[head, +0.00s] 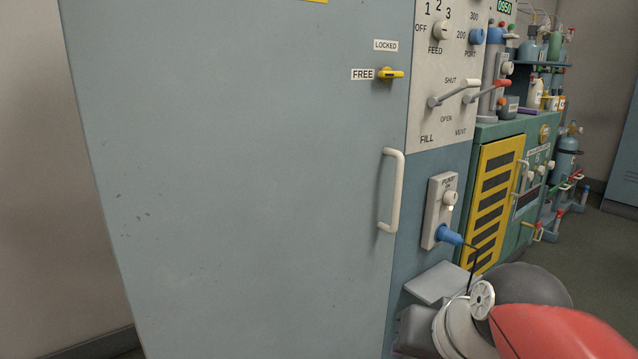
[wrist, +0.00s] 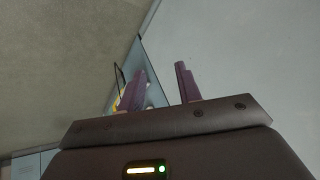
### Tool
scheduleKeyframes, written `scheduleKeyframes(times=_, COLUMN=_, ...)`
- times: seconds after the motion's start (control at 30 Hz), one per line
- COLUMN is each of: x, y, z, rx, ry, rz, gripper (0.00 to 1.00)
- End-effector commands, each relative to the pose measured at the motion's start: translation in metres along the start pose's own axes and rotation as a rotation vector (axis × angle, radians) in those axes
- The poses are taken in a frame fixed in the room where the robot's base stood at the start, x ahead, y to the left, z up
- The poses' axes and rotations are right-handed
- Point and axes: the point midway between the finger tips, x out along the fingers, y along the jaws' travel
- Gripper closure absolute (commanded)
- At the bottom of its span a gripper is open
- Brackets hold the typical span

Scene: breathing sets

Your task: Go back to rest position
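In the wrist view my gripper (wrist: 162,76) shows two purple fingers standing apart with nothing held between them. A light grey surface and a bare wall fill the view beyond the fingers. In the head view my arm (head: 560,330), with grey and red links, is folded at the lower right, in front of the lower cabinet. The gripper's fingers cannot be made out in the head view.
A large grey door (head: 240,180) with a white handle (head: 393,190) fills the left and looks closed. Its yellow latch (head: 391,73) is level with FREE. A control panel (head: 440,100), pump switch box (head: 439,212) and green cabinet (head: 535,150) stand right. Floor (head: 600,250) is clear far right.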

Motion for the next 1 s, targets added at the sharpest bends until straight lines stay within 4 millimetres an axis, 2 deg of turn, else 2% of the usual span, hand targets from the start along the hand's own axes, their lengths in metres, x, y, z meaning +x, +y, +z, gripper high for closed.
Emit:
scheduleKeyframes(times=0.03, x=0.005, y=0.008, z=0.020, rx=-0.056, ry=-0.013, rz=0.036, gripper=0.66)
scheduleKeyframes(times=0.2, x=0.022, y=0.042, z=0.076, rx=-0.253, ry=-0.050, rz=0.163, gripper=0.66)
scheduleKeyframes(times=0.23, x=0.018, y=0.043, z=0.076, rx=-0.272, ry=-0.054, rz=0.176, gripper=0.66)
scheduleKeyframes(times=0.3, x=-0.002, y=0.036, z=0.061, rx=-0.260, ry=-0.052, rz=0.171, gripper=0.66)
scheduleKeyframes(times=0.7, x=-0.072, y=0.013, z=0.020, rx=-0.255, ry=-0.053, rz=0.169, gripper=0.66)
scheduleKeyframes(times=0.83, x=-0.081, y=0.010, z=0.014, rx=-0.255, ry=-0.053, rz=0.169, gripper=0.66)
scheduleKeyframes(times=1.0, x=-0.080, y=0.010, z=0.015, rx=-0.254, ry=-0.053, rz=0.169, gripper=0.66)
